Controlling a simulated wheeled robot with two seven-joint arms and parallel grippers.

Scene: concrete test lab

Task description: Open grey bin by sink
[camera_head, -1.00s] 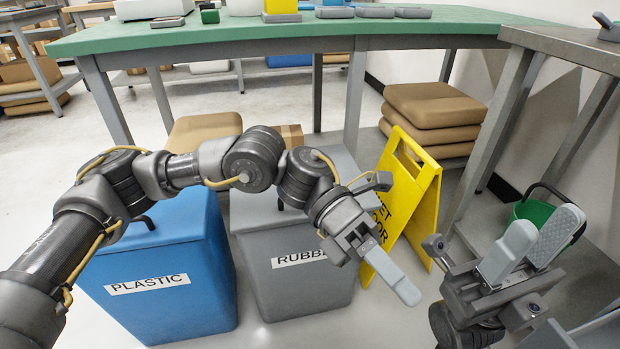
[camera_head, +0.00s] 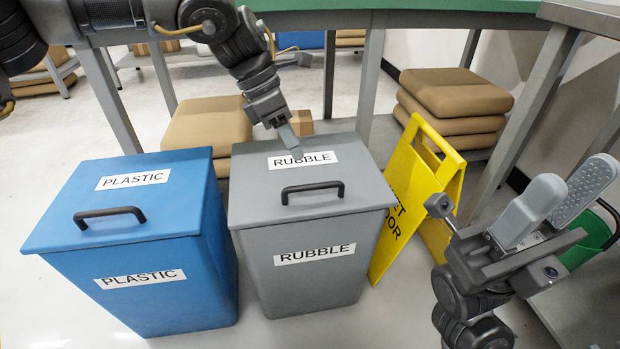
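The grey bin (camera_head: 308,255) stands on the floor in the middle, labelled RUBBLE on its front and lid. Its lid (camera_head: 262,207) is down and has a black bar handle (camera_head: 312,188) near the front edge. My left gripper (camera_head: 292,146) is above the back part of the lid, pointing down, behind the handle. Its fingers overlap in this view, so its opening is unclear, and I cannot tell whether it touches the lid. My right gripper (camera_head: 566,190) is at the right, fingers pointing up and apart, with nothing between them. No sink is clearly seen.
A blue PLASTIC bin (camera_head: 155,285) with a closed lid stands close to the left. A yellow wet floor sign (camera_head: 408,190) stands just right of the grey bin. A green-topped table (camera_head: 440,22) is behind, with brown sacks (camera_head: 455,95). A green bucket (camera_head: 590,240) is at far right.

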